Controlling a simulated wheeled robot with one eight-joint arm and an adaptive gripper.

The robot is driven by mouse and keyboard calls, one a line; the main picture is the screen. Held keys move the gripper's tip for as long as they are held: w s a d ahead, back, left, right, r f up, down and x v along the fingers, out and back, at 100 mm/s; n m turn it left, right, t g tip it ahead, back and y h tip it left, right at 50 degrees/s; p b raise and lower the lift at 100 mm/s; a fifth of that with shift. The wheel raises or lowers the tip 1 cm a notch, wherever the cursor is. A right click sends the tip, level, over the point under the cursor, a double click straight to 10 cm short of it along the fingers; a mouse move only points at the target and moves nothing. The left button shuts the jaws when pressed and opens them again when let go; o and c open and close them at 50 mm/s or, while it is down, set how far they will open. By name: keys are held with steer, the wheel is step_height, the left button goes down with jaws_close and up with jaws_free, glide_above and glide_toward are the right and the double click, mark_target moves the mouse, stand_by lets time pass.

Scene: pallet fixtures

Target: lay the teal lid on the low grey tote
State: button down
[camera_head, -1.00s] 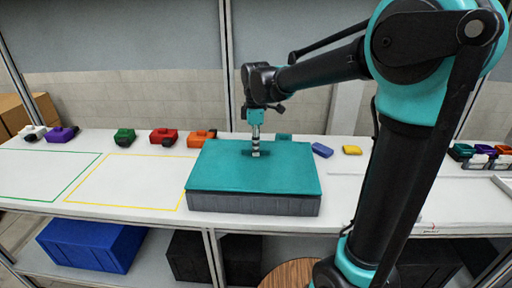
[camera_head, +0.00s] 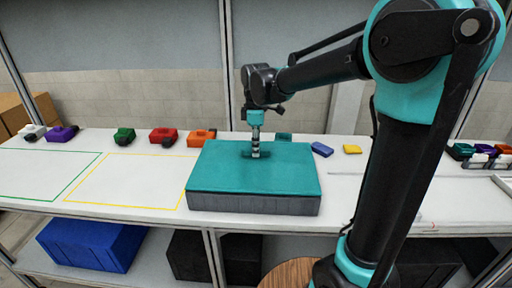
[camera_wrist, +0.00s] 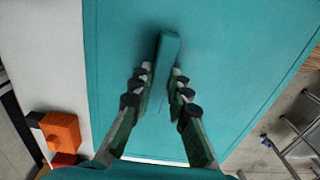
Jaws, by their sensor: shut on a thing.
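The teal lid (camera_head: 290,183) lies flat over the top of the low grey tote (camera_head: 255,205) on the white bench, and its edges look about in line with the tote's walls. Whether it touches the rim all round I cannot tell. My gripper (camera_head: 255,154) points straight down at the lid's middle. In the wrist view my gripper (camera_wrist: 158,88) is shut on the lid's raised handle bar (camera_wrist: 168,50), with one finger on each side. The lid (camera_wrist: 230,50) fills most of that view. The tote's inside is hidden.
A yellow outline (camera_head: 125,205) and a green outline mark empty bench left of the tote. An orange block (camera_head: 201,137) and several coloured blocks stand along the back. Blue (camera_head: 322,149) and yellow (camera_head: 352,149) pieces lie right of the lid. A blue bin (camera_head: 92,243) sits on the shelf below.

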steer(key=shift+f, duration=0.45)
steer(key=c, duration=1.4)
jaws_free()
steer(key=shift+o, duration=0.2)
step_height(320, 180, up, 12)
